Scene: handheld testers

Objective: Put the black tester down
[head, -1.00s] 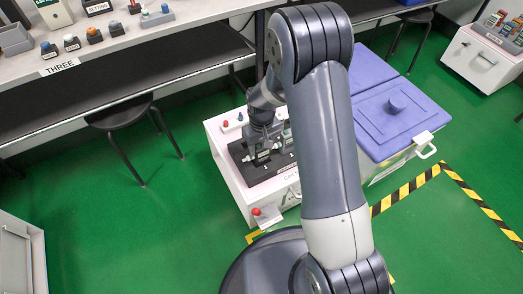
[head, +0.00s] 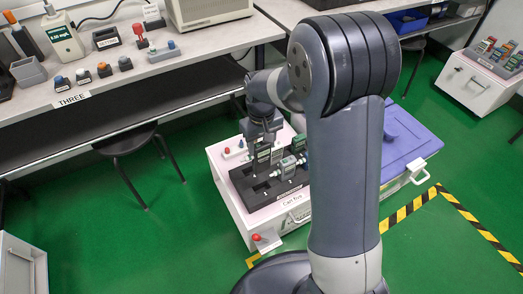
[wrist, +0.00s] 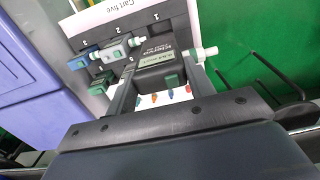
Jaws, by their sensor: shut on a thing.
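My gripper (head: 263,143) is shut on the black tester (wrist: 165,65), with one finger on each side of it. The tester has a dark body, a printed label and a pale knob on its right in the wrist view. In the head view the tester (head: 263,156) is upright over the black tray (head: 240,178) on the cart. I cannot tell whether its lower end touches the tray. A green-and-grey tester (head: 288,167) stands in the tray to its right.
The white cart (head: 228,197) bears a "Cart five" label and a red knob (head: 256,237). A lidded blue bin (head: 405,150) stands to its right. A workbench (head: 150,80) labelled THREE holds small devices at the back left. A black stool (head: 125,143) stands before it.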

